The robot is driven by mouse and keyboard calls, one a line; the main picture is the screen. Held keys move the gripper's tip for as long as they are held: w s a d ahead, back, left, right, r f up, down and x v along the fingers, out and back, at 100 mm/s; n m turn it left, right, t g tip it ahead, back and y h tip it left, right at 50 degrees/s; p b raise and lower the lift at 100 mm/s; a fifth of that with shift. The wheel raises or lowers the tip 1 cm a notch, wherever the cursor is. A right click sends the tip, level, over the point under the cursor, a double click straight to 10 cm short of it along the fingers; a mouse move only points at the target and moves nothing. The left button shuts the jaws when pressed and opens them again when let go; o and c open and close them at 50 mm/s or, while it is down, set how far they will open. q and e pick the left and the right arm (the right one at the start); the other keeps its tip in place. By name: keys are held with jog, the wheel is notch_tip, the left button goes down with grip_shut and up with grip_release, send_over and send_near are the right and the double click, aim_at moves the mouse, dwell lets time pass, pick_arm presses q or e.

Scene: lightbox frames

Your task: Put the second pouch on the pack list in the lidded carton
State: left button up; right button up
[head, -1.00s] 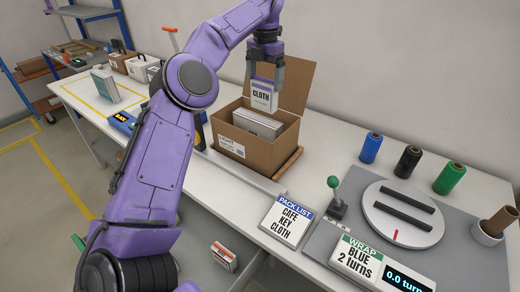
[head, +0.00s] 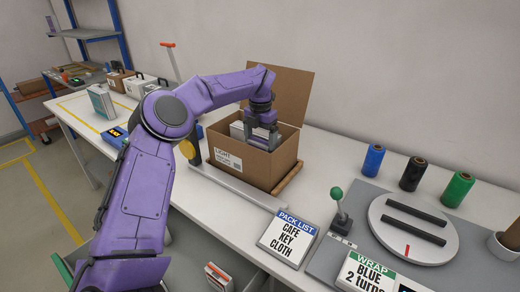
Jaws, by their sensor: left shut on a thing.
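The pack list (head: 288,240) reads CAFE, KEY, CLOTH from top to bottom, so KEY is second. The lidded carton (head: 237,165) stands open on the table, its lid flap (head: 285,90) raised at the back. My left gripper (head: 263,142) reaches down inside the carton and is shut on the pouch that read CLOTH a second ago. That pouch is now hidden by the carton wall and the fingers. White packs (head: 238,130) show inside the carton, left of the gripper. My right gripper is out of view.
A turntable (head: 445,245) with two dark bars, a green-knobbed lever (head: 338,210) and film rolls (head: 372,160) stand at the right. A WRAP sign (head: 368,272) reads BLUE 2 turns. An orange-and-white pack (head: 218,277) lies below the table's front edge.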

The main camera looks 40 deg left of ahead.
pick_arm(q)
jog(key=shift+f, duration=1.8)
jog(key=shift+f, duration=0.2)
jog(key=shift+f, duration=0.4)
jog(key=o, duration=1.1)
notch_tip(320, 180, up, 13)
jog(key=shift+r+p, duration=0.15)
jog(key=shift+p, duration=0.2)
jog(key=shift+r, duration=0.1)
